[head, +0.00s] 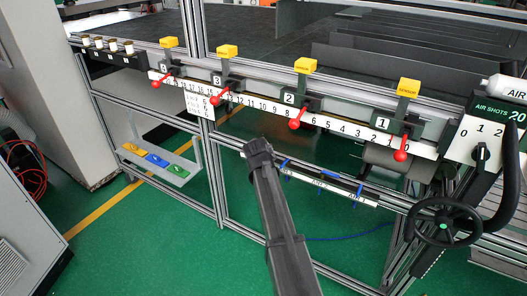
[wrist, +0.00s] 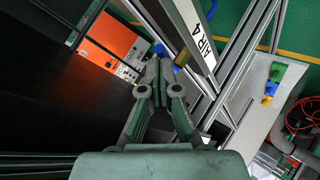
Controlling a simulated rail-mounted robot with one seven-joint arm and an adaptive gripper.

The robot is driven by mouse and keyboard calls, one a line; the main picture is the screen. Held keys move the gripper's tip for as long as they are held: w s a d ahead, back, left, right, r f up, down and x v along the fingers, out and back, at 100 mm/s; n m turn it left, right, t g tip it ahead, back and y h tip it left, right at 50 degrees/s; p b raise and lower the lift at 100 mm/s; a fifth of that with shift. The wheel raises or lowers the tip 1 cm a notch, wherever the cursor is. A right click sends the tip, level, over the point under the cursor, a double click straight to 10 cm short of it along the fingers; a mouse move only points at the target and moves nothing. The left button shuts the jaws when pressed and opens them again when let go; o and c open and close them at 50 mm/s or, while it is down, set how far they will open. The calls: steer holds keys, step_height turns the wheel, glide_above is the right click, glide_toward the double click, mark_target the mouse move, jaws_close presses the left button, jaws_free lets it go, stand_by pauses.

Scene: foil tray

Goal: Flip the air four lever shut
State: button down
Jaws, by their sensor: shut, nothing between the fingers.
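The AIR 4 label (wrist: 203,38) is on a pale bar at the top of the wrist view. A blue lever part (wrist: 181,60) shows below the label's end, close to the right of my gripper's fingertips (wrist: 158,68). I cannot tell whether they touch, or how the lever is set. My gripper is shut and empty. In the head view my gripper (head: 258,148) is at the left end of the labelled air bar (head: 333,191), with blue levers (head: 330,173) visible to its right. The AIR 4 lever is hidden there behind my gripper and arm.
Above the bar runs a numbered scale (head: 340,126) with red-knobbed stops (head: 294,124). A black handwheel (head: 444,222) is at the right. A tray with coloured blocks (head: 157,160) is at the left. An orange box (wrist: 107,45) shows in the wrist view. The green floor in front is open.

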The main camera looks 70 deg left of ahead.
steer(key=shift+s+a, duration=0.25)
steer(key=shift+a, duration=0.4)
steer(key=w+r+v, duration=0.1)
steer(key=w+v, duration=0.1)
steer(key=v, duration=1.1)
steer(key=shift+a+r+b, duration=0.2)
steer(key=shift+r+b, duration=0.05)
steer(key=shift+b, duration=0.2)
